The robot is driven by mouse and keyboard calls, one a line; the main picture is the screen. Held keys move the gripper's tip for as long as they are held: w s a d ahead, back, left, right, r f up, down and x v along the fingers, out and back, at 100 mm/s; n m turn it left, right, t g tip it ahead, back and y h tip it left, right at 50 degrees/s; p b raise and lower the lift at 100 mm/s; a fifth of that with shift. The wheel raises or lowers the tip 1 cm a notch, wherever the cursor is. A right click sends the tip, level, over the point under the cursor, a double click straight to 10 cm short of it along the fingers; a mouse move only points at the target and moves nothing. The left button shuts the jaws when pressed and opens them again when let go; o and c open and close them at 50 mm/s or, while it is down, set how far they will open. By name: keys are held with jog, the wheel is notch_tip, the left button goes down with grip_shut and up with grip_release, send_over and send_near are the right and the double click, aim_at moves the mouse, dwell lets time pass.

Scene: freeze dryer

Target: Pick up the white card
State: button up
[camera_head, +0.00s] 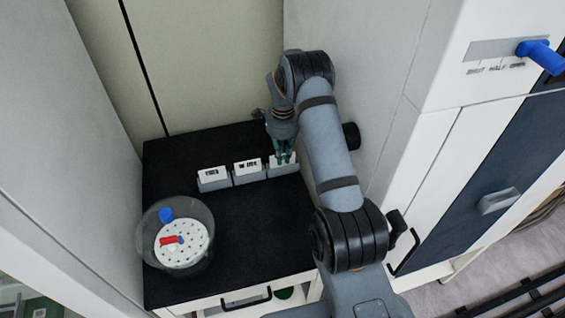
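Three white cards with dark lettering stand in small grey holders in a row on the black tabletop: a left card (212,174), a middle card (247,166) and a right card (287,161). The lettering is too small to read surely. My gripper (282,158) points down at the right card, and its teal fingers overlap the top of that card in the picture. Whether the fingers touch it, or are open or shut, I cannot tell. The fingers partly hide the right card.
A clear round vessel (146,237) with a white perforated disc, a blue piece and a red piece stands at the front left of the black tabletop (250,225). Grey walls close in left and right. A cabinet with a blue-handled valve (540,55) stands right.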

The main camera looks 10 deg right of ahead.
grip_shut()
jog(key=shift+w+r, duration=0.1)
jog(key=shift+r, duration=0.2)
notch_tip(320, 180, up, 10)
jog(key=b, duration=0.2)
jog(key=shift+f, duration=0.25)
grip_release()
grip_shut()
